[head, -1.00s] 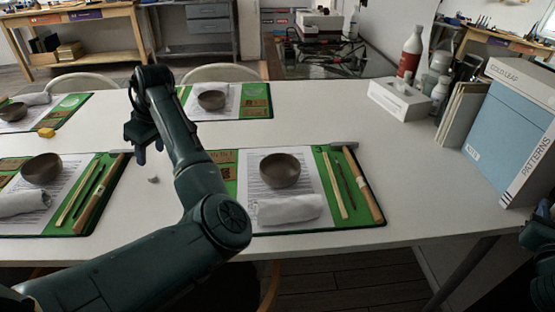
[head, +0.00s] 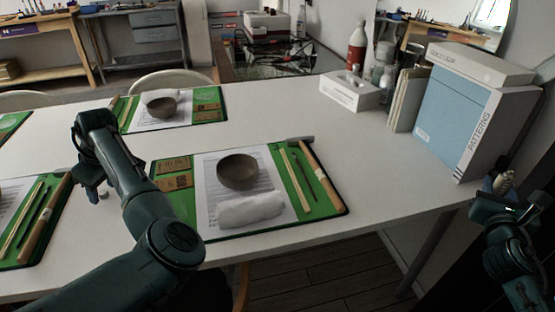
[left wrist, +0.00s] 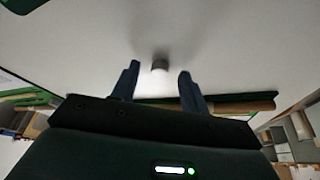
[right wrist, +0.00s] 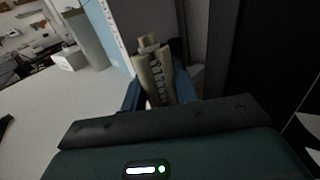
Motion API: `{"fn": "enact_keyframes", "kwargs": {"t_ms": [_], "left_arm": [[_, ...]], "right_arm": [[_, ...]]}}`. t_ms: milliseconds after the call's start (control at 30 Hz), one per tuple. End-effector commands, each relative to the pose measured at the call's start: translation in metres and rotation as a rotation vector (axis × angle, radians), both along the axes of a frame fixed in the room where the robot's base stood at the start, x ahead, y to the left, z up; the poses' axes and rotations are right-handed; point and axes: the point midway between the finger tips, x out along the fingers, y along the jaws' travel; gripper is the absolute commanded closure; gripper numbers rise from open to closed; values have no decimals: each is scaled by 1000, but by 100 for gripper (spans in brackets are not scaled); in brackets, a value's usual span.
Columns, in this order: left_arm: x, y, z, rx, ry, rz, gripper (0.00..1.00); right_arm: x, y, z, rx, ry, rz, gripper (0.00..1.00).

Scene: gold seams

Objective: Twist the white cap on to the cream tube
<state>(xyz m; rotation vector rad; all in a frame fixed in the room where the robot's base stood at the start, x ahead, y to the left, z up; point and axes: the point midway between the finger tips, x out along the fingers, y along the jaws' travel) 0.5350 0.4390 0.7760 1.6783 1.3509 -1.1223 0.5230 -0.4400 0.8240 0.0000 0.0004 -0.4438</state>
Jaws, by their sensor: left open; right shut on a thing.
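The white cap (head: 104,195) is a small piece on the white table, left of the middle place setting; it looks greyish in shadow. In the left wrist view the cap (left wrist: 160,64) stands just beyond and between my open fingertips. My left gripper (head: 92,192) is open and empty, pointing down close to the cap. My right gripper (head: 497,190) is shut on the cream tube (head: 505,180), off the table's right end. In the right wrist view the cream tube (right wrist: 158,80) has dark lettering and a bare, narrow neck at its far end. The fingers hide its lower part.
Green mats with bowls (head: 238,171), rolled white cloths (head: 250,209) and sticks lie either side of the cap. A blue-and-white box (head: 460,115), books (head: 405,98) and a tissue box (head: 349,93) stand at the table's right end. Bare table lies around the cap.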

Motion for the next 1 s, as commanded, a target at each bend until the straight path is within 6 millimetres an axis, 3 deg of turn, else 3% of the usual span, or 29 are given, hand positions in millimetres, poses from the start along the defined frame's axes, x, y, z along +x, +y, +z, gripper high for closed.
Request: {"fn": "enact_keyframes", "kwargs": {"t_ms": [333,867,1000], "left_arm": [[0,1,-3,0,0,0,55],[0,1,-2,0,0,-1,98],[0,1,-2,0,0,-1,100]], "right_arm": [[0,0,0,0,-1,0,94],[0,0,0,0,-1,0,94],[0,0,0,0,-1,0,94]]}}
